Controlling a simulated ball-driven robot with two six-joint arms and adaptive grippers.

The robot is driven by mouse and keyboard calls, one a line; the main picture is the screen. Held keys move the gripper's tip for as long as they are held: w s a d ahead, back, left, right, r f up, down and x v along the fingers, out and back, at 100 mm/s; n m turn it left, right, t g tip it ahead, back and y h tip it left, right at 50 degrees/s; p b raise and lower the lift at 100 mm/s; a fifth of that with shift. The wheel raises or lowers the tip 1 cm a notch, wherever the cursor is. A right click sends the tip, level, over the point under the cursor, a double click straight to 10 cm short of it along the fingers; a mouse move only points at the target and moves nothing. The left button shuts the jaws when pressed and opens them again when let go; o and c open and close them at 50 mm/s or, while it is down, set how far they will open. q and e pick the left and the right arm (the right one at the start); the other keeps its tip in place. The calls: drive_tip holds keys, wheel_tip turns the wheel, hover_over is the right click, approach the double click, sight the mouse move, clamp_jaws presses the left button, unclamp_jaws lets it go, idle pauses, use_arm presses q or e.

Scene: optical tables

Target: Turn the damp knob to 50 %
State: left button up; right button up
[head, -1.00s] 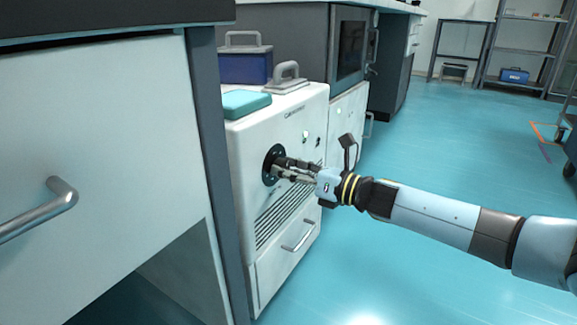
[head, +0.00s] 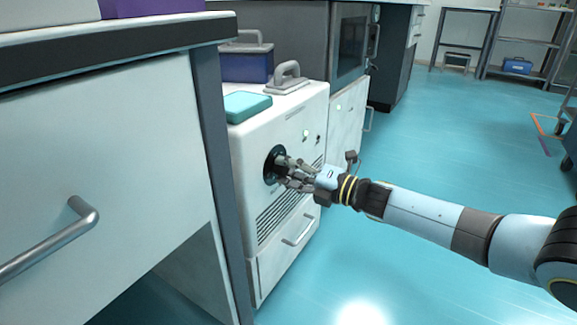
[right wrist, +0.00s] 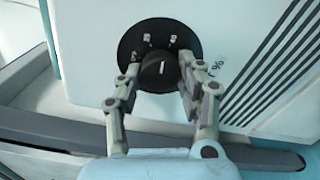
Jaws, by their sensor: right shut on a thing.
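The damp knob (right wrist: 158,72) is a dark round knob with a white pointer line, on a black dial plate (right wrist: 128,46) with small white marks. The plate also shows on the front of the white cabinet (head: 269,165) in the head view. My right gripper (head: 286,172) reaches it from the right. In the right wrist view the fingers (right wrist: 160,78) of my right gripper close on the knob from both sides. The dial's writing is too small to read, apart from a "%" beside the plate. My left gripper is out of view.
A teal box (head: 247,107) and a grey-handled block (head: 287,85) sit on the cabinet. A drawer handle (head: 298,232) is below the dial. A bench (head: 110,130) with a drawer stands close at left. The turquoise floor (head: 430,150) at right is clear.

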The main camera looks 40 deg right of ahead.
drive_tip(key=m+p, duration=0.1)
drive_tip(key=m, duration=0.3)
drive_tip(key=shift+r+m+p, duration=0.15)
drive_tip(key=shift+m+p, duration=0.15)
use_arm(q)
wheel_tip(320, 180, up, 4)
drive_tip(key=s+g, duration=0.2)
use_arm(e)
drive_tip(key=shift+m, duration=0.5)
drive_tip(key=m+p, duration=0.1)
drive_tip(key=m, duration=0.3)
drive_tip(key=shift+p, duration=0.4)
drive_tip(key=m+p, duration=0.1)
drive_tip(key=m, duration=0.4)
drive_tip(key=shift+d, duration=0.1)
drive_tip(key=m+p, duration=0.1)
drive_tip(key=m, duration=0.1)
drive_tip(key=shift+m, duration=0.4)
drive_tip(key=m, duration=0.3)
drive_tip(key=shift+p, duration=0.4)
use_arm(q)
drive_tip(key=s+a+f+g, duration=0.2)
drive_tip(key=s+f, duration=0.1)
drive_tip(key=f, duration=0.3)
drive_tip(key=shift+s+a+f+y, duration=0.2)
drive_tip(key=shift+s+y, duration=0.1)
use_arm(e)
drive_tip(key=shift+m, duration=1.5)
drive_tip(key=o, duration=1.2)
drive_tip(key=shift+c, duration=0.2)
